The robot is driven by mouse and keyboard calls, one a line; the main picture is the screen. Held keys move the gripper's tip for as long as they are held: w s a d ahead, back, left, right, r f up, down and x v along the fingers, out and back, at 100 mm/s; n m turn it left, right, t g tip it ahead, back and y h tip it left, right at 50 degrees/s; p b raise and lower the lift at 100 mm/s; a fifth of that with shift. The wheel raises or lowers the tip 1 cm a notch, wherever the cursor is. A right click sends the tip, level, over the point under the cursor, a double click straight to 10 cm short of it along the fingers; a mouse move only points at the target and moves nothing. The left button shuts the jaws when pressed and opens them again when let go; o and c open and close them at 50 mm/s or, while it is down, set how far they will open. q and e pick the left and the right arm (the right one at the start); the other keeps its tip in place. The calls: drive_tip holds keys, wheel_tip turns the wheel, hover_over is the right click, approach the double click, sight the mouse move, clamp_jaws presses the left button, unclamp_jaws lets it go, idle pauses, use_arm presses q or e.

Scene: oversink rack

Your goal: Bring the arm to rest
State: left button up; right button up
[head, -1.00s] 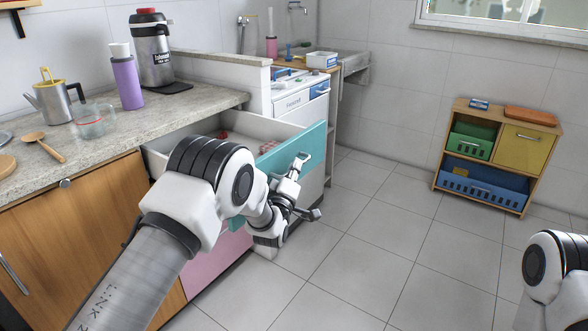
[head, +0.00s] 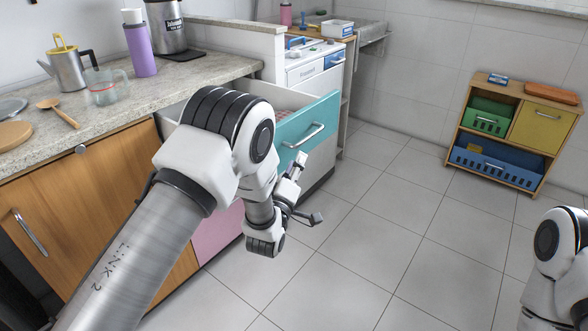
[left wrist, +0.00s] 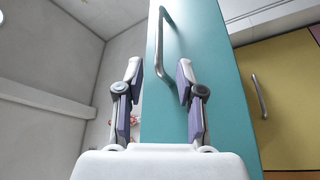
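My left gripper (head: 306,197) is in front of the open teal-fronted drawer, just below its metal handle in the head view. In the left wrist view the two fingers of the left gripper (left wrist: 161,75) stand apart with nothing between them. The teal drawer front (head: 292,132) and its handle (head: 304,136) show clear of the fingers; the teal front (left wrist: 205,70) also fills the middle of the wrist view. My left arm hides part of the drawer. Only a part of my right arm shows at the lower right; its gripper is out of view.
The stone counter (head: 190,82) holds a kettle (head: 68,73), a glass cup (head: 102,92), a purple bottle (head: 141,47) and a wooden spoon (head: 62,115). A wooden cabinet (head: 95,200) is below. A small shelf (head: 480,98) stands at the right. The tiled floor (head: 400,230) between is clear.

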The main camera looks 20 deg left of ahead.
use_arm(q)
drive_tip(key=shift+v, duration=0.85)
drive_tip(key=s+a+f+g+y, duration=0.1)
drive_tip(key=s+a+f+g, duration=0.2)
drive_tip(key=f, duration=0.5)
drive_tip(key=s+a+f+g, duration=0.2)
drive_tip(key=s+f, duration=0.3)
drive_tip(key=f, duration=0.3)
drive_tip(key=s+a+f+m+g, duration=0.1)
drive_tip(key=s+f+m+g, duration=0.1)
drive_tip(key=s+f+g, duration=0.65)
drive_tip(key=s+f+m+g, duration=0.1)
drive_tip(key=s+f+m, duration=0.35)
drive_tip(key=s, duration=0.85)
drive_tip(key=s+f+m+g, duration=0.2)
drive_tip(key=s+m+g, duration=0.3)
drive_tip(key=s, duration=0.8)
wheel_tip(320, 180, up, 19)
drive_tip(key=p, duration=1.9)
drive_tip(key=shift+d+r+g+h, duration=0.25)
drive_tip(key=shift+d+g+h, duration=0.05)
drive_tip(key=shift+g, duration=0.15)
